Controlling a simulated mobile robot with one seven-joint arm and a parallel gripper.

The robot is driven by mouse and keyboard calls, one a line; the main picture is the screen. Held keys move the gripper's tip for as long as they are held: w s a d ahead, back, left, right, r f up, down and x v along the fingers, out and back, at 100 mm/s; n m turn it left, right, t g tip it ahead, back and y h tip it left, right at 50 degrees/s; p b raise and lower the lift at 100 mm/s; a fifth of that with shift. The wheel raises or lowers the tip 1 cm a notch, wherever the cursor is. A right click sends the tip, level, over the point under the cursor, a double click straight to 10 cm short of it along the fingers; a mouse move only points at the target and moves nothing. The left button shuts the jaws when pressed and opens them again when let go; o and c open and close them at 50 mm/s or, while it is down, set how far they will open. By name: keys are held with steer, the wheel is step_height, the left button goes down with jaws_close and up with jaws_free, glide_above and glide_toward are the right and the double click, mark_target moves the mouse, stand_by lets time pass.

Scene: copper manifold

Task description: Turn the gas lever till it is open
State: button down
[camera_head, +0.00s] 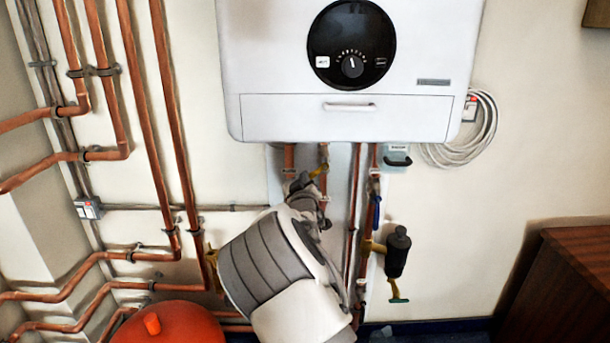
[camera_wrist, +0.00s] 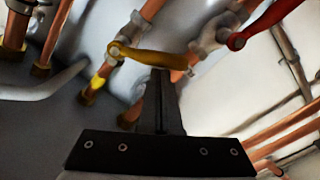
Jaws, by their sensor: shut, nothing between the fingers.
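The yellow gas lever (camera_head: 318,171) sits on a copper pipe under the white boiler (camera_head: 350,70). In the wrist view the yellow lever (camera_wrist: 150,55) reaches right from its pivot, across the line of its pipe (camera_wrist: 103,75). My gripper (camera_head: 302,182) is up at the pipes below the boiler, next to the lever. In the wrist view my gripper (camera_wrist: 160,74) is shut and empty, its fingertips just under the lever's middle. I cannot tell whether they touch it. My arm hides part of the pipes in the head view.
A red lever (camera_wrist: 238,40) is close on the right in the wrist view. A blue handle (camera_head: 377,212), a dark cylinder (camera_head: 397,252) and a green handle (camera_head: 398,293) are right of my arm. A red tank (camera_head: 170,325) is at lower left, a wooden cabinet (camera_head: 565,285) at right.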

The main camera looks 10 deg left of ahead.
steer(key=shift+w+d+f+n+b, duration=0.15)
steer(key=shift+d+f+n+b, duration=0.55)
steer(key=shift+n+b, duration=0.8)
steer(key=shift+w+d+f+n+b, duration=0.15)
steer(key=shift+d+f+n+b, duration=0.55)
steer(key=shift+n, duration=1.35)
steer(key=shift+w+d+f+n+b, duration=0.15)
steer(key=shift+d+f+n+b, duration=0.5)
steer(key=shift+n+b, duration=0.95)
steer(key=shift+a+f+n, duration=0.1)
steer(key=shift+n, duration=0.15)
